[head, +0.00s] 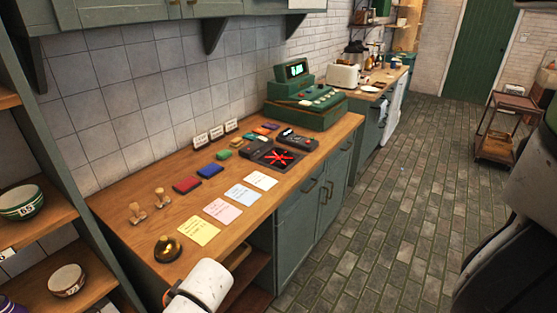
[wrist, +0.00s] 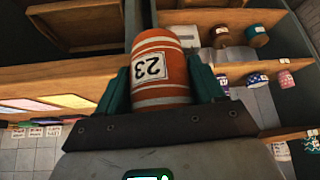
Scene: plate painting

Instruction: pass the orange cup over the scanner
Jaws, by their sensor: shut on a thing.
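The orange cup (wrist: 162,58), with white stripes and a label reading 23, is held between the green fingers of my gripper (wrist: 161,78) in the wrist view. My gripper is shut on its sides. The cup does not show in the head view. The scanner (head: 279,158), a black box with a glowing red star pattern on its top, sits on the wooden counter (head: 150,237) in front of the green cash register. The scanner cannot be made out in the wrist view.
The green cash register (head: 306,97) stands behind the scanner, and a dark card terminal (head: 297,140) beside it. Shelves with bowls (head: 21,203) stand at the left.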

